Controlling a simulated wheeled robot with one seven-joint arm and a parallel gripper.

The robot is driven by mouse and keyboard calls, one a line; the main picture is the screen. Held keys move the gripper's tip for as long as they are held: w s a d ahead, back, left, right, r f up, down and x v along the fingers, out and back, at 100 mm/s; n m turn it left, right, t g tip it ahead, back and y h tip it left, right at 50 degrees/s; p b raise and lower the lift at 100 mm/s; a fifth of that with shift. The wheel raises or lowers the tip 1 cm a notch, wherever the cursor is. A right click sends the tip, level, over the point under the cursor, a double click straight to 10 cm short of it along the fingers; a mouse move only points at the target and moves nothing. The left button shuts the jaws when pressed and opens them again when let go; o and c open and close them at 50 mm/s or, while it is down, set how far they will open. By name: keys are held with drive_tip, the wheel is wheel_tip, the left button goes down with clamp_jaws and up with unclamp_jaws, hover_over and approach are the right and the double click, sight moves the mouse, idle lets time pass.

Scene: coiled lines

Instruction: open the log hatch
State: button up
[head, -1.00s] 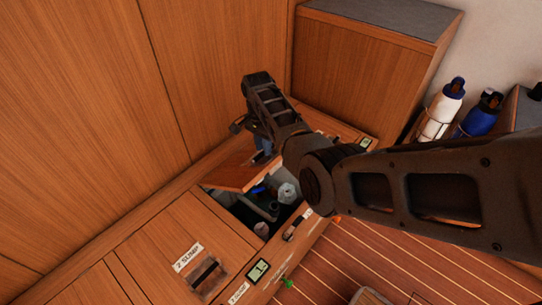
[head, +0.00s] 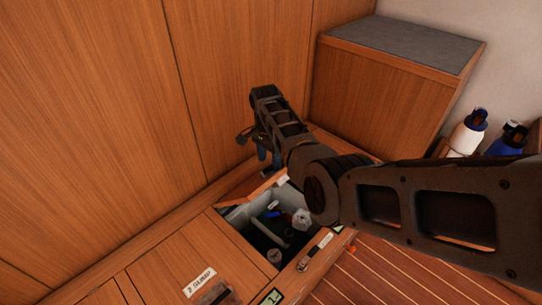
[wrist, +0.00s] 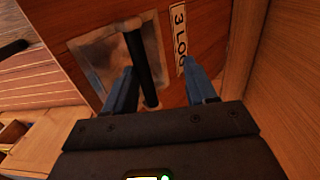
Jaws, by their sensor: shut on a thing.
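The log hatch (wrist: 180,85) fills the middle of the wrist view, with a "3 LOG" label and a dark bar handle (wrist: 137,55) across a metal recess. My gripper (wrist: 161,88) has its blue fingers at the handle and is shut on it. In the head view my gripper (head: 268,158) is partly hidden by my arm. The hatch lid (head: 262,187) is tilted up steeply, seen nearly edge-on. Below it the compartment (head: 240,216) is open, with a pale fitting, blue piece and pipe inside.
A closed hatch labelled "2 SUMP" (head: 165,270) lies at the near left. Wood panelling (head: 120,120) rises close behind the lid. A grey-topped cabinet (head: 390,95) stands at the back right. A white bottle (head: 467,135) and a blue bottle (head: 508,142) stand right.

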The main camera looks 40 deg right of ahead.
drive_tip(key=shift+w+f, duration=0.1)
drive_tip(key=shift+w, duration=0.05)
drive_tip(key=shift+r, duration=0.2)
drive_tip(key=shift+d+r, duration=0.1)
drive_tip(key=shift+r, duration=0.05)
wheel_tip(320, 180, up, 7)
drive_tip(key=p, duration=0.1)
drive_tip(key=shift+w+r, duration=0.2)
drive_tip(key=shift+w+r, duration=0.1)
idle(0.4)
drive_tip(key=w+r+b, duration=0.2)
drive_tip(key=w+r, duration=0.4)
drive_tip(key=shift+w+a, duration=0.2)
idle(0.8)
